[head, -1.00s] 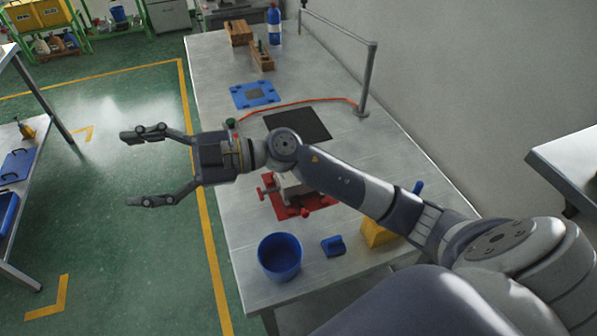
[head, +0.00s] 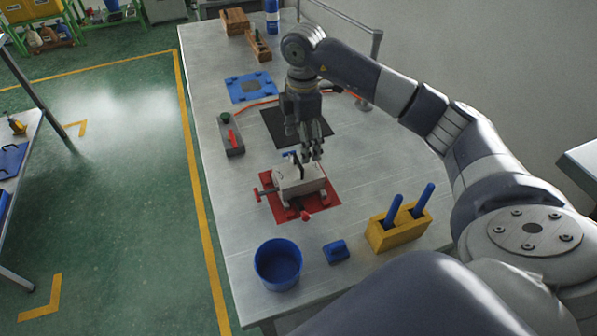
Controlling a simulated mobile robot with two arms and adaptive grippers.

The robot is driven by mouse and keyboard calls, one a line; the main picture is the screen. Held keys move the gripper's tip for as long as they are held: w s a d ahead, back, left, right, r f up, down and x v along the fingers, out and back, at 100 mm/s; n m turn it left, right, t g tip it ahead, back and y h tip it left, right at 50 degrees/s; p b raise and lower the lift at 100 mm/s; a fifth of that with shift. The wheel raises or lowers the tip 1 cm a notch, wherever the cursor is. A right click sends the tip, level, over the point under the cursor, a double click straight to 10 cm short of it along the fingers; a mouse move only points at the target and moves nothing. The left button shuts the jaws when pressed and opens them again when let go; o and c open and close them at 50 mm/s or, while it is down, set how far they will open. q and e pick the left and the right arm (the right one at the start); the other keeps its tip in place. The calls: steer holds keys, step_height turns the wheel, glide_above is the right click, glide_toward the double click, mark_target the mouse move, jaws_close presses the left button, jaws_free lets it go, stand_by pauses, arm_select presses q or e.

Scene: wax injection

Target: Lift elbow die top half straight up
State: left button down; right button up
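The elbow die is a pale grey block (head: 300,184) on a red base plate (head: 322,205), with red clamp knobs around it. A dark upright part stands at its top; I cannot tell whether it is a handle or a fingertip. The seam between the halves is too small to make out. My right gripper (head: 311,152) points down just above the die's back edge. Its fingers overlap in this view, so their opening and any contact with the die are unclear. My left gripper is not in view.
In front are a blue bowl (head: 278,264), a blue block (head: 336,252) and a yellow holder (head: 396,234) with blue-handled tools. A blue plate (head: 250,86) lies farther back.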

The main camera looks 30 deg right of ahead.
mark_target(298, 160)
steer(key=shift+f, duration=0.9)
steer(key=f+p, duration=0.1)
steer(key=f, duration=0.1)
steer(key=a+f+p, duration=0.1)
steer(key=f, duration=0.1)
steer(key=shift+w, duration=0.1)
steer(key=shift+f+p, duration=0.3)
steer(key=shift+f, duration=0.4)
steer(key=shift+w+r, duration=0.1)
jaws_close()
